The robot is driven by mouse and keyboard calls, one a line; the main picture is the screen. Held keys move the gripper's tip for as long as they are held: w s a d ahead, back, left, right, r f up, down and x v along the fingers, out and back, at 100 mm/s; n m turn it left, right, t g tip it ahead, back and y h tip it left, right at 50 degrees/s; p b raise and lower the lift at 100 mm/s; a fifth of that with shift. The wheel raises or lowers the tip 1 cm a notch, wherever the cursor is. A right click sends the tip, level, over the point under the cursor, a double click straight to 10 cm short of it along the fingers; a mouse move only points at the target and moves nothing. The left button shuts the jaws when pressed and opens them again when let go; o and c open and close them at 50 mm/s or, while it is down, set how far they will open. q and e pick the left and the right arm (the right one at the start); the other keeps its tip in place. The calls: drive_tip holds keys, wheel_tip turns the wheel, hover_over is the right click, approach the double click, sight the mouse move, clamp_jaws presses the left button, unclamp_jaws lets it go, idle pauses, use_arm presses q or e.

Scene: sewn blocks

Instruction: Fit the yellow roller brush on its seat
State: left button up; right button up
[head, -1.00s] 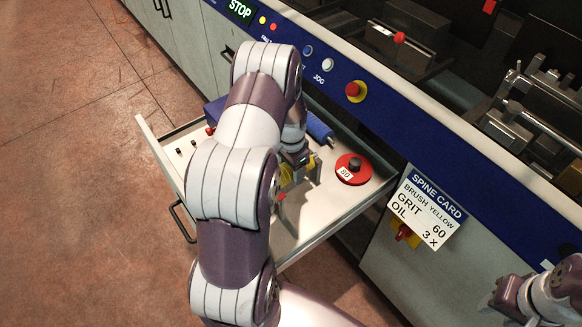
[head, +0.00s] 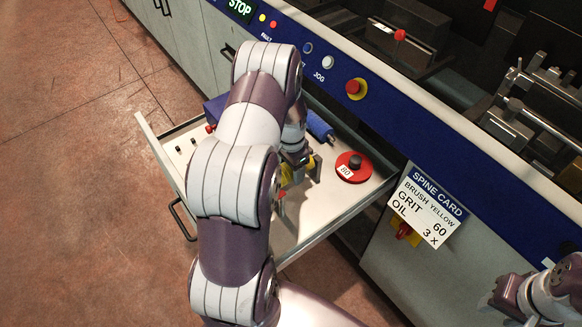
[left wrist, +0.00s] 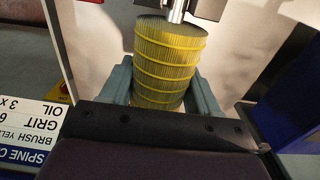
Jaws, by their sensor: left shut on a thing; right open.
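The yellow roller brush (left wrist: 168,65) is a ribbed cylinder with a metal shaft at its end. My left gripper (left wrist: 162,90) is shut on it, one finger on each side. In the head view the brush (head: 286,178) is mostly hidden behind my left arm, and my left gripper (head: 299,182) is over the open drawer (head: 330,210). I cannot tell whether the brush touches the drawer floor. My right gripper (head: 500,297) is open at the lower right edge, only partly in view. I cannot make out for sure which machine part is the seat.
A blue roller (head: 319,127) and a red disc (head: 346,172) lie in the drawer. A card (head: 427,205) reading brush yellow, grit 60, oil 3 x hangs on the machine front. Metal rods and blocks (head: 530,110) fill the machine bay at the right.

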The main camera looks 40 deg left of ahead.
use_arm(q)
drive_tip(key=o, duration=1.3)
drive_tip(key=shift+c, duration=0.2)
drive_tip(key=shift+r, duration=0.1)
wheel_tip(320, 180, up, 13)
drive_tip(key=b, duration=0.1)
drive_tip(key=shift+f, duration=0.2)
